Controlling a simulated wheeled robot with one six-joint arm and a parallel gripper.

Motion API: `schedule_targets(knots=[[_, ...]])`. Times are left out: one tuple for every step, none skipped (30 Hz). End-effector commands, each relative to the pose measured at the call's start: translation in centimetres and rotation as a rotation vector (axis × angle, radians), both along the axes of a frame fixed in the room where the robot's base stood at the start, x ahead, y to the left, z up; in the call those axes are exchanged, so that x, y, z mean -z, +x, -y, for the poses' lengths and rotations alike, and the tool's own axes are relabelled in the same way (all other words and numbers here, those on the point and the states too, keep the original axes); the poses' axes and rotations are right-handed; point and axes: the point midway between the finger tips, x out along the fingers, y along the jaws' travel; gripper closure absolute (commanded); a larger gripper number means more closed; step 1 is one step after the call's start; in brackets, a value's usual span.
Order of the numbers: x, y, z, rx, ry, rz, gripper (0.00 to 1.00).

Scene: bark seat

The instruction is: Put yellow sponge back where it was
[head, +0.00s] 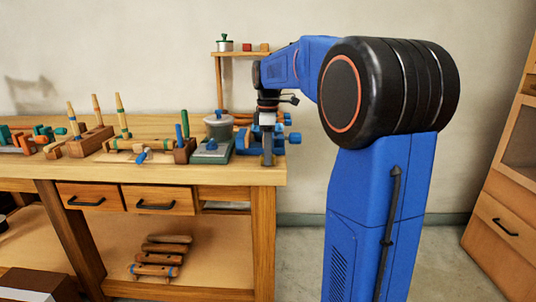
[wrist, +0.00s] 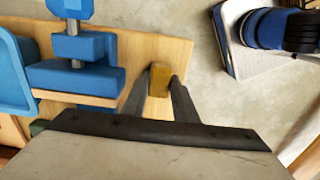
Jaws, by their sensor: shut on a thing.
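The yellow sponge (wrist: 159,79) shows in the wrist view as a small yellow block between my fingertips. My gripper (wrist: 160,90) is shut on it, near the bench's end edge. In the head view my gripper (head: 267,156) points down at the right end of the workbench (head: 230,176), beside the blue vise (head: 245,140). The sponge cannot be made out there. Whether the sponge touches the bench top is unclear.
The blue vise also stands close left of my fingers in the wrist view (wrist: 75,75). A grey pot (head: 217,128), wooden blocks and tools crowd the bench to the left. A small wall shelf (head: 238,54) is behind my arm. Bare floor lies beyond the bench's right end.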

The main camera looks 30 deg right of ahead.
Motion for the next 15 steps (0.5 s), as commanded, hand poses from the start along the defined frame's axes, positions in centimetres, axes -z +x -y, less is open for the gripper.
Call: schedule_targets(knots=[[-0.02, 0.00, 0.00, 0.000, 0.000, 0.000, 0.92], [-0.02, 0.00, 0.00, 0.000, 0.000, 0.000, 0.92], [-0.01, 0.00, 0.00, 0.000, 0.000, 0.000, 0.92], [0.03, 0.00, 0.00, 0.000, 0.000, 0.000, 0.92], [0.10, 0.00, 0.00, 0.000, 0.000, 0.000, 0.92], [0.20, 0.00, 0.00, 0.000, 0.000, 0.000, 0.92], [0.28, 0.00, 0.00, 0.000, 0.000, 0.000, 0.92], [0.28, 0.00, 0.00, 0.000, 0.000, 0.000, 0.70], [0.26, 0.01, 0.01, 0.000, 0.000, 0.000, 0.60], [0.26, 0.01, 0.01, 0.000, 0.000, 0.000, 0.56], [0.26, 0.00, 0.00, 0.000, 0.000, 0.000, 0.56], [0.25, 0.00, 0.00, 0.000, 0.000, 0.000, 0.56], [0.25, 0.00, 0.00, 0.000, 0.000, 0.000, 0.56], [0.25, 0.00, 0.00, 0.000, 0.000, 0.000, 0.56], [0.25, 0.00, 0.00, 0.000, 0.000, 0.000, 0.56]])
